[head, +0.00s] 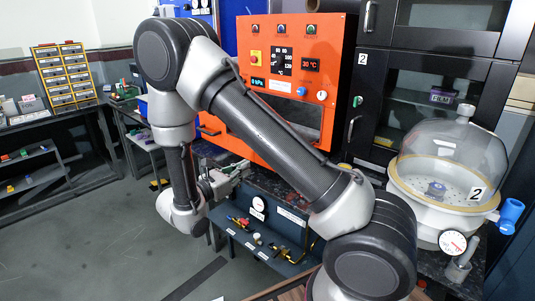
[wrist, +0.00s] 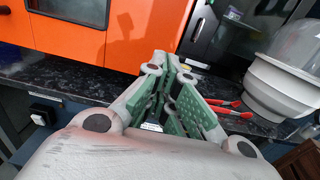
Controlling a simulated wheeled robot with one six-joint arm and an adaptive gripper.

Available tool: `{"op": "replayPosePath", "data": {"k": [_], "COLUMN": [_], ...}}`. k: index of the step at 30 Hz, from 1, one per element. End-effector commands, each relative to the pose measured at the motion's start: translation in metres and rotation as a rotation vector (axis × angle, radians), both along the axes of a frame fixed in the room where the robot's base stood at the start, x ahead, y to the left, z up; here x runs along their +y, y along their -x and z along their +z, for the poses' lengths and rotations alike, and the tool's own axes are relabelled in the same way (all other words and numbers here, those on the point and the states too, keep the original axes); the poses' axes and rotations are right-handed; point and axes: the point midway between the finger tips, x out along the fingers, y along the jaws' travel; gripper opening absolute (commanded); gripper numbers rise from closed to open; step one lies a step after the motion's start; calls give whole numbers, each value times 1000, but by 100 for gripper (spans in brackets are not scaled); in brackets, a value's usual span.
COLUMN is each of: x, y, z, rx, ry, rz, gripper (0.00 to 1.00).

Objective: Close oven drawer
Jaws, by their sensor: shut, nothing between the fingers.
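The orange oven (head: 275,65) stands on the dark counter, with a control panel of displays and knobs above a dark window. My arm crosses its lower front and hides much of it. In the wrist view, the orange front (wrist: 130,30) shows close beyond the fingers, with a dark window at upper left and seams between panels. I cannot make out which panel is the drawer or how far out it stands. My gripper (head: 232,170) is low in front of the oven, at the counter's front edge. In the wrist view its green-padded fingers (wrist: 172,64) are shut and empty.
A glass-domed white vessel (head: 445,165) stands on the counter at right, beside a dark cabinet (head: 435,75). Red-handled pliers (wrist: 228,107) lie on the counter (wrist: 60,80). Gauges and valves line the panel below. Floor at left is clear.

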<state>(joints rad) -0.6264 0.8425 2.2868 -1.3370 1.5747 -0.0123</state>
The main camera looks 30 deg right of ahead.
Motion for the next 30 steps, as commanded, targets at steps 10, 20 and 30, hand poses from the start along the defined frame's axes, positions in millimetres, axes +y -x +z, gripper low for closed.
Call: {"op": "replayPosePath", "data": {"k": [10, 20, 30], "x": [-58, -113, -127], "y": [-22, -45, -51], "z": [0, 0, 0], "rx": [0, -1, 0], "ry": [-1, -1, -1], "rz": [-8, -7, -3], "gripper": [0, 0, 0]}}
